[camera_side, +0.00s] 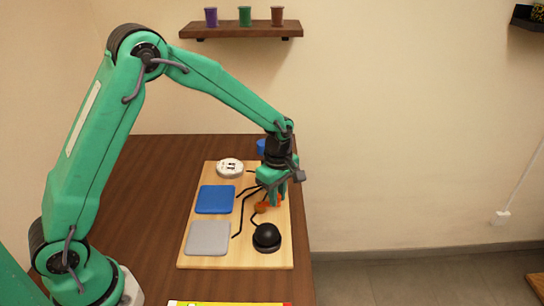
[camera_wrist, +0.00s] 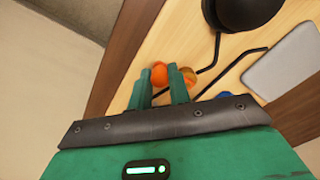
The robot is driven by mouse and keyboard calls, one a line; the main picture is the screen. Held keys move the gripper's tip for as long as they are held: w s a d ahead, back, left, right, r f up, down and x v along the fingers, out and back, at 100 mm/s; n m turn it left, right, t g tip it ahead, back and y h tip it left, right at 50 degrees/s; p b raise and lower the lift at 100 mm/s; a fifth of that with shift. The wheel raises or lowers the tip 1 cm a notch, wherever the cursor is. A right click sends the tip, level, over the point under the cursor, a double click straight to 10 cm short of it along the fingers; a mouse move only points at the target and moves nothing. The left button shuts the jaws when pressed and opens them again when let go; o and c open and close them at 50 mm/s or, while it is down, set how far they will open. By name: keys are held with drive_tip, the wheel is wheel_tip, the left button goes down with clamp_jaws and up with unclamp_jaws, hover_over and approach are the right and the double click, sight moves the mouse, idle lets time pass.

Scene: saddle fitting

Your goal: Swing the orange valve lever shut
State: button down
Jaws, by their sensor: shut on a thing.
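The orange valve lever (camera_side: 278,203) is at the right side of a light wooden board (camera_side: 223,262). Beside it is a brownish-orange round part (camera_side: 261,207), apparently the valve body. My gripper (camera_side: 276,199) points down at the lever, its fingers closed around it. In the wrist view, the lever's rounded orange end (camera_wrist: 159,73) sits between the two green fingertips (camera_wrist: 161,80), with the valve part (camera_wrist: 189,76) just right of them. The rest of the lever is hidden by the fingers.
A black dome (camera_side: 267,236) stands close in front of the valve. A blue square (camera_side: 215,199), a grey square (camera_side: 208,237) and a white round fitting (camera_side: 230,168) lie to the left and behind, with dark bent lines between. The table edge is close on the right.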

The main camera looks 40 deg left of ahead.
drive_tip(key=shift+w+a, duration=0.1)
drive_tip(key=c, duration=1.3)
unclamp_jaws()
drive_tip(key=shift+r, duration=0.15)
drive_tip(key=shift+r, duration=3.8)
drive_tip(key=shift+s+r, duration=0.25)
drive_tip(key=shift+r, duration=0.15)
drive_tip(key=s+a+r+m+t, duration=0.3)
drive_tip(key=s+r+m, duration=0.5)
drive_tip(key=s+r, duration=0.2)
drive_tip(key=s+a+m+t, duration=0.1)
drive_tip(key=s+m, duration=0.2)
drive_tip(key=s, duration=0.1)
drive_tip(key=s+r+m, duration=0.1)
drive_tip(key=s+m, duration=0.2)
drive_tip(key=s, duration=0.2)
drive_tip(key=s+a+m+t, duration=0.1)
drive_tip(key=s+m, duration=0.3)
drive_tip(key=s, duration=0.1)
drive_tip(key=shift+a+r+t, duration=0.3)
drive_tip(key=shift+r, duration=0.1)
